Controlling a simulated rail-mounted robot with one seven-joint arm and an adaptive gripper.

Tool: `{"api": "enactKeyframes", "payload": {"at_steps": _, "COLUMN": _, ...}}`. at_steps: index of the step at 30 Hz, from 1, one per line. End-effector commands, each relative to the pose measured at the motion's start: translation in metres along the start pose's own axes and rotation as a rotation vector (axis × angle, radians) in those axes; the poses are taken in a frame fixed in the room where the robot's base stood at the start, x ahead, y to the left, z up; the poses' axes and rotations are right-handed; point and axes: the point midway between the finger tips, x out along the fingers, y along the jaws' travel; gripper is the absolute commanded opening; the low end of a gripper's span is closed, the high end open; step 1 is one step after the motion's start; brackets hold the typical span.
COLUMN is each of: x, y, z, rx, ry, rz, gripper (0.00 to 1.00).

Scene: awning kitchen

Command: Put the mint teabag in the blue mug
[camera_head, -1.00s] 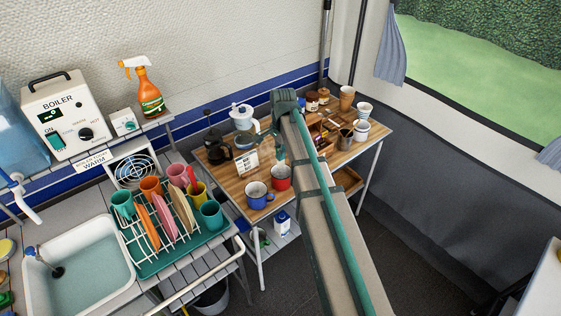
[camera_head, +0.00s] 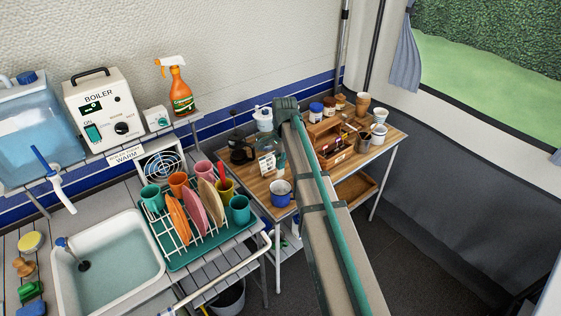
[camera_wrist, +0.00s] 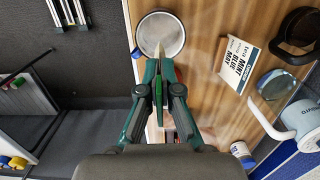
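The blue mug (camera_head: 281,190) stands upright on the wooden table's front left part, left of my arm. In the wrist view the mug's round pale rim and grey inside (camera_wrist: 160,36) lie just beyond my fingertips. My gripper (camera_wrist: 158,62) is shut on a thin green and beige piece (camera_wrist: 150,86), which looks like the mint teabag. The piece's beige tip overlaps the mug's opening in the picture. It appears above the mug, but the height gap cannot be told. In the head view my arm hides the fingertips.
A dark coffee pot (camera_head: 240,148) and a white-lidded jug (camera_head: 264,118) stand behind. A wooden caddy (camera_head: 330,138) and several cups are at the right. A dish rack (camera_head: 238,228) stands left.

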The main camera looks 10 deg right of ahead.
Motion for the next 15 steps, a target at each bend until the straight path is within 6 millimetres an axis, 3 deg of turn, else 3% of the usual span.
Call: {"api": "enactKeyframes", "payload": {"at_steps": 15, "x": 0.040, "y": 0.000, "z": -0.003, "rx": 0.000, "ry": 0.000, "rz": 0.000, "gripper": 0.00}}
